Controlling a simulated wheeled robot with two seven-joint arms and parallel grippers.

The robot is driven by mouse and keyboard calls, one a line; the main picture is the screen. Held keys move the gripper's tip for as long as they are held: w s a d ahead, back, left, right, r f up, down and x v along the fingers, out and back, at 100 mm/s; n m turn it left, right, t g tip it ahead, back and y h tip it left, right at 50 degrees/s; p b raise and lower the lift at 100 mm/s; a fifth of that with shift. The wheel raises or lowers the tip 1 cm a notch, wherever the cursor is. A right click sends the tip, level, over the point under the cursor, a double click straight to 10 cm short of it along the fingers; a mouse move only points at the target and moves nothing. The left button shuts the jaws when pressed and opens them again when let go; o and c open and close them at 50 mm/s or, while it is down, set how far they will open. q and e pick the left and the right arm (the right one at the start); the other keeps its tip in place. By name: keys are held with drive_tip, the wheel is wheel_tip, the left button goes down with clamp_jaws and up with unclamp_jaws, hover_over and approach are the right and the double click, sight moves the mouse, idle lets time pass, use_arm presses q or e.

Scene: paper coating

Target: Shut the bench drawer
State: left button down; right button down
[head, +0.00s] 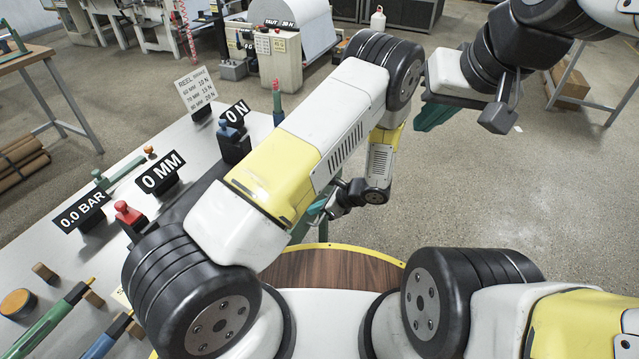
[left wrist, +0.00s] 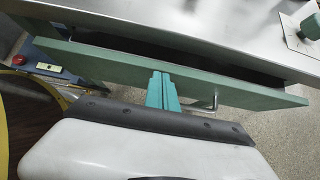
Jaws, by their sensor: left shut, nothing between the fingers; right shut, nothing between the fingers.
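The drawer's long green front (left wrist: 250,94) runs across the left wrist view, below the bench top (left wrist: 130,20). A dark gap between them shows that the drawer stands partly open. A small metal handle (left wrist: 213,103) is on the front. My left gripper (left wrist: 162,88) is shut and empty, its teal fingers at the middle of the drawer front, left of the handle. I cannot tell whether they touch it. In the head view my left arm hides most of the drawer. My right gripper (head: 433,117) is shut and empty at upper right, away from the bench.
The bench top (head: 190,150) carries a 0 MM display (head: 162,173), a red knob (head: 128,214) and several tools. The floor (head: 520,180) right of the bench is open.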

use_arm(q)
drive_tip(key=shift+a, duration=0.1)
drive_tip(key=shift+w+a, duration=0.25)
drive_tip(key=shift+a, duration=0.35)
drive_tip(key=shift+w+a, duration=0.25)
drive_tip(key=shift+a, duration=0.35)
drive_tip(key=shift+d, duration=0.1)
